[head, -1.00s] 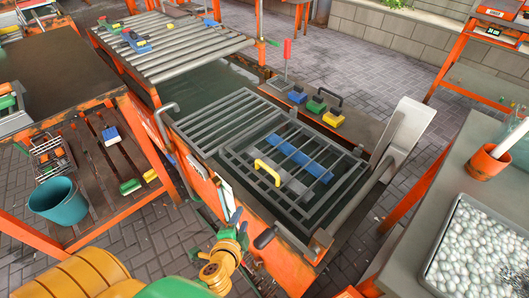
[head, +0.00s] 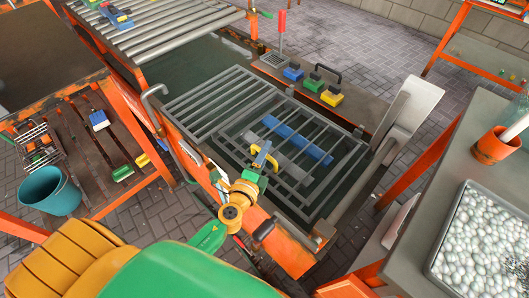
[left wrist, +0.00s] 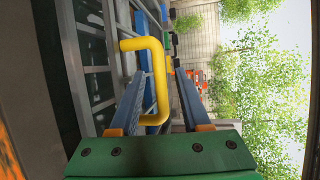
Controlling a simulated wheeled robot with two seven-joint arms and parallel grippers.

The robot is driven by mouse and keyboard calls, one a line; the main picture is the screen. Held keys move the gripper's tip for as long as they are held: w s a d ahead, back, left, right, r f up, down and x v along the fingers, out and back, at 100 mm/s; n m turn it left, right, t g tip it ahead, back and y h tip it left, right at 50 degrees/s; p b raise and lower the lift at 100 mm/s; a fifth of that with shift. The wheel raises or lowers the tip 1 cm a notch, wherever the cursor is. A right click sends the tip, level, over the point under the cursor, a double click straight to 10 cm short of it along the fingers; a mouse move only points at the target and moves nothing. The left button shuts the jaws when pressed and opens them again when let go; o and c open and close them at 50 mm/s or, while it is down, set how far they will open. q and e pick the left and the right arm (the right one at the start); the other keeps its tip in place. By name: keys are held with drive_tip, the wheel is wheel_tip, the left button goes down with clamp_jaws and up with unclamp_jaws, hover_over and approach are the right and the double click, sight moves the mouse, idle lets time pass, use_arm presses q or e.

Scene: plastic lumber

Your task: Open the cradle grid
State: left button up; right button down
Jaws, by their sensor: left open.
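The cradle grid (head: 319,184), a grey barred lid, lies flat over a dark tank in the head view. Its yellow handle (head: 277,154) stands up at its near left side. A blue plank (head: 308,148) and a grey one show under the bars. My left gripper (head: 262,155) is at the handle. In the left wrist view the two fingers of my left gripper (left wrist: 158,92) are spread, with the yellow handle (left wrist: 145,44) passing between them. I cannot tell whether either finger touches it. My right gripper is not in view.
A slatted grey rack (head: 220,105) lies beside the grid. Colored blocks (head: 313,82) sit on the tank's far ledge. A curved metal chute (head: 412,112) stands at the right. A teal bucket (head: 48,190) is at lower left, and a pebble tray (head: 440,262) is at right.

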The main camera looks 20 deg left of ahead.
use_arm(q)
clamp_jaws()
drive_tip(key=shift+r, duration=0.1)
idle(1.4)
